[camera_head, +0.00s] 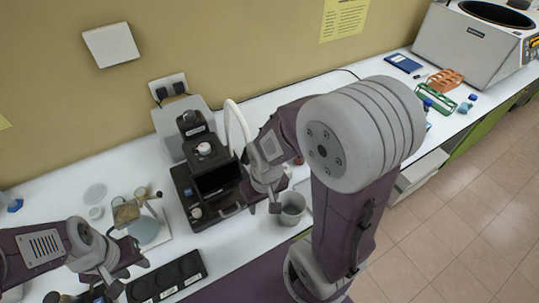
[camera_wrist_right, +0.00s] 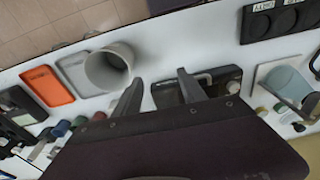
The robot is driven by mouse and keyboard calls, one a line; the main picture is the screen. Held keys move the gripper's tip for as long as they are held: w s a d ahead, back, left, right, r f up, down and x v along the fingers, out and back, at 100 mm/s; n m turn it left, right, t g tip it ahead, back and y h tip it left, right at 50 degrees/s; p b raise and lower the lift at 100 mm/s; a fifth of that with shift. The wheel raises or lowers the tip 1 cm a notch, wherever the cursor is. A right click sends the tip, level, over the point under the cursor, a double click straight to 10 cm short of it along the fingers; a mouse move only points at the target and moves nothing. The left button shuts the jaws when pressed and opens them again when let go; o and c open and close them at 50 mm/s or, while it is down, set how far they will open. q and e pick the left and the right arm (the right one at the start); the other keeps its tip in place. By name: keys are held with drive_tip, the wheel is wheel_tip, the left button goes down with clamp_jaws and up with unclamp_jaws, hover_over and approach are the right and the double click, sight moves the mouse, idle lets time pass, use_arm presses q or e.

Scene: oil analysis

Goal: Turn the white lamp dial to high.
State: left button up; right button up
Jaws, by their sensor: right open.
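A black instrument (camera_head: 212,182) stands on the white bench by the wall. A round white dial (camera_head: 204,148) sits on its upper part, and a smaller pale knob (camera_head: 196,212) is low at its front left. I cannot tell which one is the lamp dial. My right gripper (camera_head: 264,207) is open and empty, just right of the instrument's front. In the right wrist view its two fingers (camera_wrist_right: 158,90) are apart with the instrument's dark base (camera_wrist_right: 218,84) beside and partly behind one finger. My left gripper (camera_head: 130,274) is open at the lower left, away from the instrument.
A grey metal cup (camera_head: 292,208) stands close to my right gripper. A black tray with round wells (camera_head: 166,279) lies at the bench front. A dish stand with a pale blue disc (camera_head: 146,230) is left of the instrument. Racks (camera_head: 437,103) and a large machine (camera_head: 474,45) are far right.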

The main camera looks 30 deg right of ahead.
wheel_tip(320, 180, up, 11)
drive_tip(key=w+t+p, duration=0.1)
drive_tip(key=w+p, duration=0.2)
drive_tip(key=p, duration=0.6)
drive_tip(key=shift+d+r, duration=0.15)
drive_tip(key=shift+d, duration=0.2)
drive_tip(key=shift+s, duration=0.25)
